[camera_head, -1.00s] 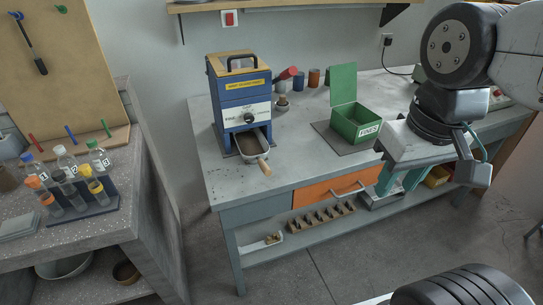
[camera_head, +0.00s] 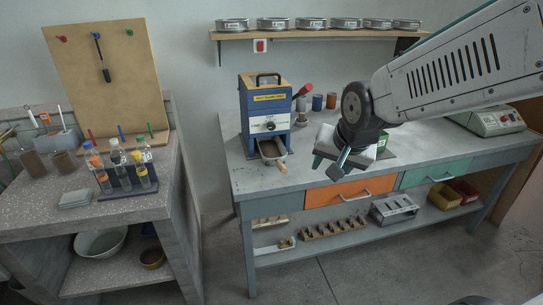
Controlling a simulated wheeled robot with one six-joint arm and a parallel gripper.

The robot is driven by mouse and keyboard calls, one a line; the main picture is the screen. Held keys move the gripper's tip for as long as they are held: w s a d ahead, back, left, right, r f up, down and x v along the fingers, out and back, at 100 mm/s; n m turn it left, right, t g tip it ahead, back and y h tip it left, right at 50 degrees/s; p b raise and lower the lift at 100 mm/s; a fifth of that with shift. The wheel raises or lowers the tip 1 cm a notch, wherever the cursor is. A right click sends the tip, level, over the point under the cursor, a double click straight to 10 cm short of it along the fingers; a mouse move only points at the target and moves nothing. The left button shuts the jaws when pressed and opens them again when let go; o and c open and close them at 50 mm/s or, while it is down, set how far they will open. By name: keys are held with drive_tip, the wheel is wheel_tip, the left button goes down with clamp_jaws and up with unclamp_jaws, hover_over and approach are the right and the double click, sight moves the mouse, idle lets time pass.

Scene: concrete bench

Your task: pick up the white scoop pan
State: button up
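A pale scoop-shaped pan (camera_head: 270,149) with a wooden handle sits at the front opening of the blue machine (camera_head: 265,103) on the bench. Its handle points toward the bench's front edge. A white shallow pan (camera_head: 268,250) with a small brown piece by it lies on the bench's lower shelf; I cannot tell which of the two is meant. My gripper (camera_head: 329,163) hangs over the bench to the right of the machine, apart from both pans. Its fingers look spread with nothing between them. It hides most of the green box (camera_head: 384,143).
Jars (camera_head: 317,102) stand behind my gripper. An instrument (camera_head: 488,120) is at the bench's right. A wooden rack (camera_head: 335,228) and a metal tray (camera_head: 393,209) lie on the lower shelf. A bench at left holds bottles in a rack (camera_head: 128,190). The bench's front left is clear.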

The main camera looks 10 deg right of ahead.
drive_tip(key=w+f+m+t, duration=0.4)
drive_tip(key=w+f+m, duration=0.3)
drive_tip(key=w, duration=0.8)
drive_tip(key=m+t, duration=0.2)
drive_tip(key=t, duration=0.1)
approach(281, 166)
drive_tip(key=w+f+m+t, duration=0.1)
drive_tip(key=w+d+f+m+t, duration=0.1)
drive_tip(key=f+m, duration=0.1)
drive_tip(key=shift+w+f+y, duration=0.15)
drive_tip(key=shift+w+y, duration=0.25)
drive_tip(key=shift+m+t, duration=0.6)
drive_tip(key=shift+m, duration=0.2)
drive_tip(key=w+f, duration=0.1)
drive_tip(key=w, duration=0.4)
drive_tip(key=w+f, duration=0.1)
drive_tip(key=w, duration=0.2)
drive_tip(key=shift+a+f, duration=0.2)
drive_tip(key=shift+f, duration=0.15)
clamp_jaws()
